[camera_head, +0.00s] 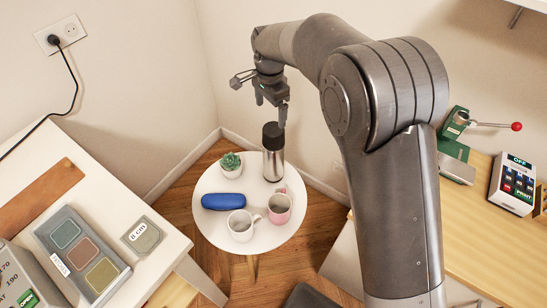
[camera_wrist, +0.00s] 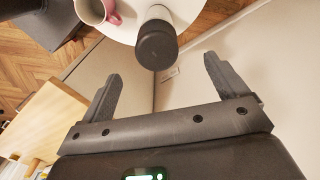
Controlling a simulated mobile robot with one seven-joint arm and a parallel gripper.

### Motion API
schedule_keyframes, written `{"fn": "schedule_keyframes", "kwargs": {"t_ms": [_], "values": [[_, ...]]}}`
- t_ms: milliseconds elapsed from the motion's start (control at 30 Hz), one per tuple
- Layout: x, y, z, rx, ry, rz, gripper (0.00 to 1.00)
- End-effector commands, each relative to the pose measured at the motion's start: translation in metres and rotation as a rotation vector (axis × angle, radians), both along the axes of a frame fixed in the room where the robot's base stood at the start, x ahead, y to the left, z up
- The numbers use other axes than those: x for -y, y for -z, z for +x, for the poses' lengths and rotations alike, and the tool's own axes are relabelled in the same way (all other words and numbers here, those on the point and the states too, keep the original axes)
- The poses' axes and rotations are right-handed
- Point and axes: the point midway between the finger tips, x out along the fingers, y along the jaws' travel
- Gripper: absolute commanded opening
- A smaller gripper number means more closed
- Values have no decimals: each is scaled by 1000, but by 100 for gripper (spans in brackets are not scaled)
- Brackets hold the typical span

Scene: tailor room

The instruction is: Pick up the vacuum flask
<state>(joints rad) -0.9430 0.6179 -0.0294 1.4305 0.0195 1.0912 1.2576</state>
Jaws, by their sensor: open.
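The vacuum flask (camera_head: 273,158) stands upright near the back right edge of the small round white table (camera_head: 222,253). It has a silver body and a black lid. In the wrist view its black lid (camera_wrist: 157,45) shows beyond the fingers, between their lines. My gripper (camera_head: 271,103) is open and empty, above the flask's lid and apart from it. In the wrist view my gripper (camera_wrist: 162,68) has its two fingers spread wide with nothing between them.
On the round table, a potted succulent (camera_head: 231,164), a blue case (camera_head: 223,201), a white mug (camera_head: 241,226) and a pink mug (camera_head: 279,207) stand close to the flask. Walls meet behind the table. A white desk (camera_head: 120,195) is left; a wooden worktop (camera_head: 480,235) is right.

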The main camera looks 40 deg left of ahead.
Motion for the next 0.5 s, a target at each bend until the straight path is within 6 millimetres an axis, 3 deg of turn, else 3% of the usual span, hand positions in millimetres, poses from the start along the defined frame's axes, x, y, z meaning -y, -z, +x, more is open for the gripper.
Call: {"fn": "schedule_keyframes", "kwargs": {"t_ms": [300,500], "values": [[-2,46,-1,-3,2,-5,91],[0,61,0,-2,2,-3,91]]}}
